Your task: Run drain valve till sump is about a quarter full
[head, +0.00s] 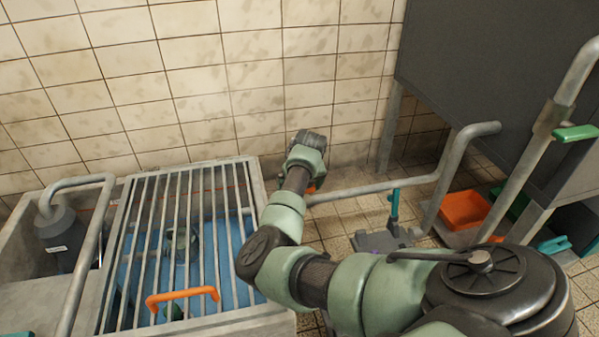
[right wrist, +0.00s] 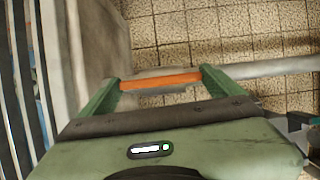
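The sump (head: 265,190) is a concrete basin at the lower left of the head view, under a barred grate (head: 150,215) with an orange handle (head: 182,295). Blue shows between the bars; I cannot read the fill level. An orange bar, seemingly the drain valve's lever (right wrist: 160,82), lies across the gap between my right gripper's (right wrist: 160,76) green fingers, by a grey pipe. The fingers stand wide apart; whether they touch the bar's ends is unclear. In the head view a bit of orange (head: 313,188) shows beside my right wrist. My left gripper is out of view.
A grey pipe (head: 375,187) runs right from the sump, above the tiled floor. A bent pipe (head: 85,183) and grey pump-like body (head: 62,235) stand left. An orange bin (head: 465,209), a grey cabinet (head: 500,80) and a slanting rail (head: 530,150) are right.

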